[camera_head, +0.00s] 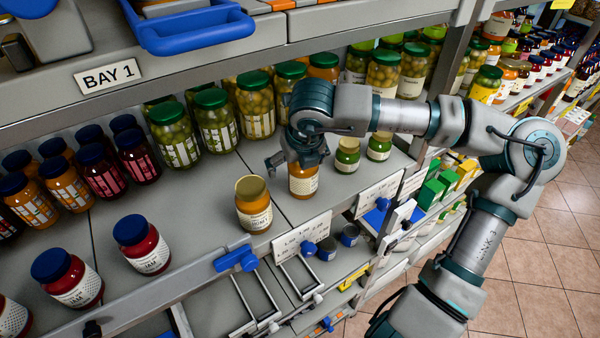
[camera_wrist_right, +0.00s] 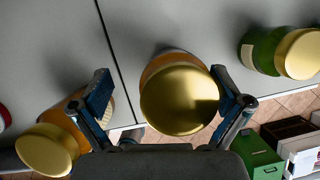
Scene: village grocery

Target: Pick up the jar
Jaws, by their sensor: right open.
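A jar with orange-brown contents and a pale label (camera_head: 303,181) stands upright on the shelf below my right gripper (camera_head: 296,164). Its lid is hidden by the gripper in the head view. In the right wrist view its gold lid (camera_wrist_right: 180,98) sits between the two open fingers of the gripper (camera_wrist_right: 166,88), nearer the right finger. I cannot tell whether a finger touches it. A similar gold-lidded jar (camera_head: 253,205) stands to the left in the head view. It also shows at the lower left of the wrist view (camera_wrist_right: 48,148). My left gripper is not in view.
Small green jars (camera_head: 347,155) stand just right of the gripper. Large green-lidded jars (camera_head: 214,122) line the back. Red jam jars with blue lids (camera_head: 142,245) stand to the left. The shelf's front edge has price tags (camera_head: 301,236); an upper shelf (camera_head: 240,45) hangs above.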

